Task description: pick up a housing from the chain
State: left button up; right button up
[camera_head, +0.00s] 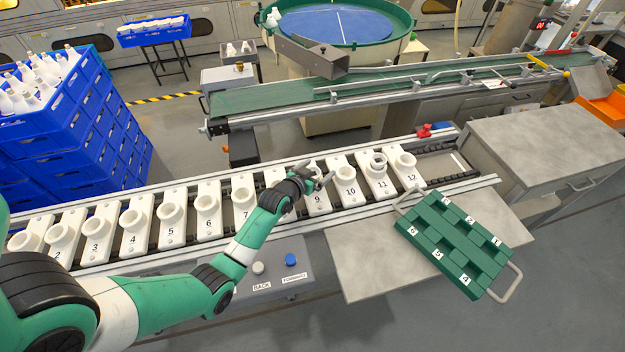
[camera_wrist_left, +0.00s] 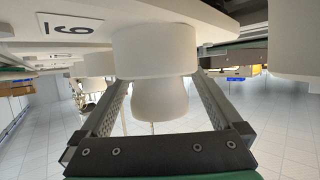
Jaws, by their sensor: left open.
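The chain (camera_head: 125,222) is a row of numbered white carriers with round cups. My left gripper (camera_head: 317,172) is over the row near carrier 9 (camera_head: 318,200), mostly hiding carrier 8. In the left wrist view, which appears upside down, the open fingers (camera_wrist_left: 160,95) lie on both sides of a white bulb-shaped housing (camera_wrist_left: 160,100). The housing sits in a white round cup (camera_wrist_left: 155,50), beside a number label. I cannot tell whether the fingers touch it. In the head view the housing is hidden by the gripper. My right gripper is not in view.
A green tray (camera_head: 415,212) with numbered pockets lies on a grey table (camera_head: 370,265) at the right. A control box with buttons (camera_head: 275,270) stands before the chain. Blue crates (camera_head: 60,150) are stacked at left. A green conveyor (camera_head: 270,100) runs behind. Neighbouring cups are close.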

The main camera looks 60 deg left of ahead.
pick_arm(q)
jog(key=c, duration=1.4)
notch_tip(320, 180, up, 4)
jog(key=p, duration=0.2)
jog(key=shift+s+d+p, duration=0.1)
jog(key=shift+p, duration=0.2)
jog(key=s+d+r+p, duration=0.2)
jog(key=d+r, duration=0.1)
jog(key=d, duration=0.1)
jog(key=s+d+r+p, duration=0.2)
jog(key=d+r, duration=0.1)
jog(key=d, duration=0.1)
jog(key=s+d+r+p, duration=0.1)
jog(key=d+r+p, duration=0.1)
jog(key=d+r, duration=0.1)
jog(key=shift+s+d, duration=0.4)
jog(key=shift+d, duration=0.4)
